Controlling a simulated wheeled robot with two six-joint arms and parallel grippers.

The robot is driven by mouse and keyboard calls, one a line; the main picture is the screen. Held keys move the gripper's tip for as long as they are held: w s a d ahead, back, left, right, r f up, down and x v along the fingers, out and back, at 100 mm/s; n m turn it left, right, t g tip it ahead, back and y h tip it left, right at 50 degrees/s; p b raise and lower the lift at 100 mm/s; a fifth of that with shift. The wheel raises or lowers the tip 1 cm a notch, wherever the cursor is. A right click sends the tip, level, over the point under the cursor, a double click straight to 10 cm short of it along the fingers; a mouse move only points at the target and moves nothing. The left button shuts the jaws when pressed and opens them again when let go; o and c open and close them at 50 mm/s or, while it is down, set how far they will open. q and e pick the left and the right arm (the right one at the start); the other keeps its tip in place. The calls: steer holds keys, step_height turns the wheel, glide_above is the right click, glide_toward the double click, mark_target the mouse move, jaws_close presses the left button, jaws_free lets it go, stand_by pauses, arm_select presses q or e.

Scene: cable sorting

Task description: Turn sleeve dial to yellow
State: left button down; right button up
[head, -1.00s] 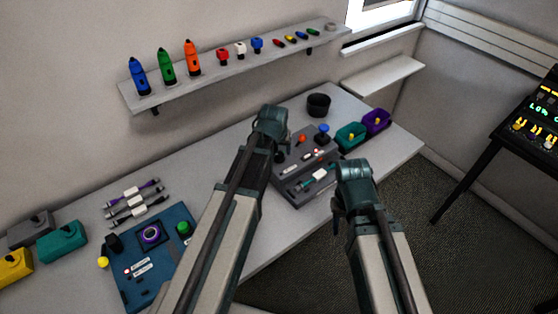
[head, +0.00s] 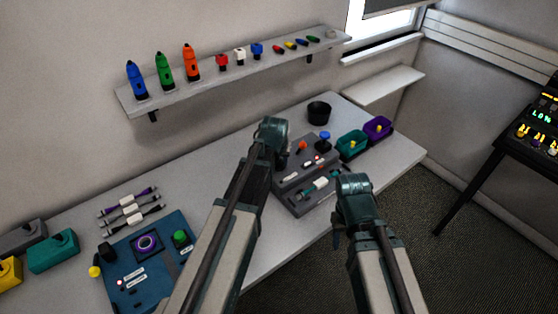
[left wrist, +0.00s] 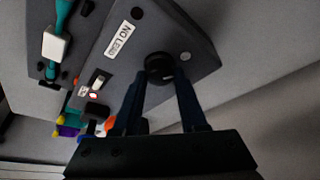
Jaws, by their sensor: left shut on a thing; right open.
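A grey sloped-top station (head: 291,184) stands on the table in the head view; its panel also fills the upper part of the left wrist view (left wrist: 140,62). My left gripper (head: 270,145) is at its left side. In the left wrist view its fingers (left wrist: 160,82) are shut on a black round dial (left wrist: 157,63) on that panel. A white label (left wrist: 120,39), apparently reading "NO LEAD", is beside the dial. No yellow mark shows near the dial. My right gripper (head: 346,215) is open in front of the station; its fingertips are largely hidden.
A teal cable with a white block (head: 320,183) lies on the station front. A teal bin (head: 352,147), a purple bin (head: 378,128) and a black cup (head: 318,112) stand behind it. A blue board (head: 165,281) and several cables lie at left.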

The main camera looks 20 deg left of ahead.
arm_select(q)
steer(key=shift+m, duration=0.4)
steer(key=m, duration=0.1)
steer(key=m+h, duration=0.1)
steer(key=m, duration=0.1)
steer(key=m+h, duration=0.1)
steer(key=shift+a+m, duration=0.3)
steer(key=shift+m, duration=0.1)
steer(key=m+h, duration=0.1)
steer(key=m, duration=0.2)
steer(key=m+g+h, duration=0.1)
steer(key=m, duration=0.1)
steer(key=shift+w+a+m, duration=0.1)
steer(key=shift+w+m, duration=0.05)
steer(key=shift+m, duration=0.25)
steer(key=shift+m+g, duration=0.3)
steer(key=shift+g, duration=0.1)
steer(key=shift+c, duration=2.3)
jaws_free()
steer(key=shift+r, duration=0.15)
